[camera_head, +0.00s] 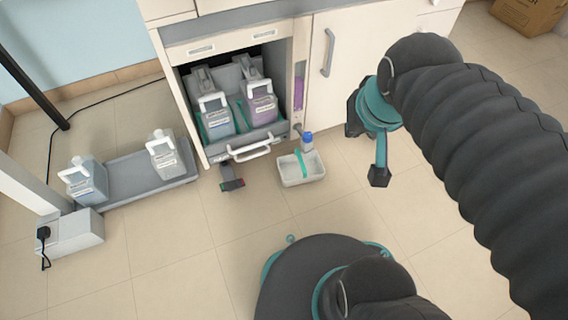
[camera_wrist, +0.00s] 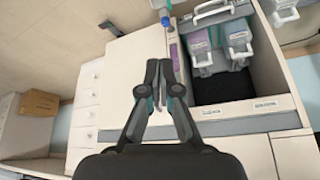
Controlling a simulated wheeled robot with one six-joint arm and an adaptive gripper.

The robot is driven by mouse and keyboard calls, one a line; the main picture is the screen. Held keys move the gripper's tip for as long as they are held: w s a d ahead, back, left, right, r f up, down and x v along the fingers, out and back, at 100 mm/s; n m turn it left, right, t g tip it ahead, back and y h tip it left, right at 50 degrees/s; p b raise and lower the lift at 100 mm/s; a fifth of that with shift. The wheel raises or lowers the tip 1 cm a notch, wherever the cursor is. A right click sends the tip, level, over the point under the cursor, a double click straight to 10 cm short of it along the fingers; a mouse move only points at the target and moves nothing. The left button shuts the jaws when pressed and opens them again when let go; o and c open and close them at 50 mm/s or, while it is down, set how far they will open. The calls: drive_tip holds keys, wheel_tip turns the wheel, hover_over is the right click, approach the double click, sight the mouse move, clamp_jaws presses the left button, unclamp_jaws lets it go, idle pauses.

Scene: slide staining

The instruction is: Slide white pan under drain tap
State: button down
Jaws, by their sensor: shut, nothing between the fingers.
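The white pan (camera_head: 317,171) is a shallow rectangular tray on the floor, in front of the open cabinet's right corner. A teal strip (camera_head: 301,163) lies across it. A small grey tap-like fitting (camera_head: 298,129) sticks out at the cabinet's lower right corner, above and behind the pan. A blue-capped bottle (camera_head: 307,141) stands at the pan's back edge. In the wrist view my gripper (camera_wrist: 158,68) is shut and empty, with its fingers together. In the head view it hangs right of the pan, apart from it. The pan is not clearly visible in the wrist view.
The open cabinet bay (camera_head: 185,110) holds jugs in a pulled-out tray with a white handle (camera_head: 250,152). A dark red-marked object (camera_head: 231,178) lies left of the pan. A grey platform (camera_head: 130,182) with two jugs stands left. Floor in front of the pan is clear.

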drive_tip(key=w+a+f+m+g, duration=0.15)
drive_tip(key=w+f+m, duration=0.25)
drive_tip(key=w, duration=0.8)
drive_tip(key=m+g+p, duration=0.3)
drive_tip(key=m+g, duration=0.1)
drive_tip(key=m, duration=0.7)
hover_over(285, 177)
wheel_tip(285, 177, down, 41)
wheel_tip(285, 177, down, 11)
drive_tip(key=shift+s+r+b, duration=0.1)
drive_tip(key=shift+r+b, duration=0.05)
drive_tip(key=shift+b, duration=0.4)
drive_tip(key=shift+s+a+b, duration=0.2)
drive_tip(key=shift+a+b, duration=0.3)
drive_tip(key=shift+a, duration=0.55)
drive_tip(key=shift+r, duration=0.1)
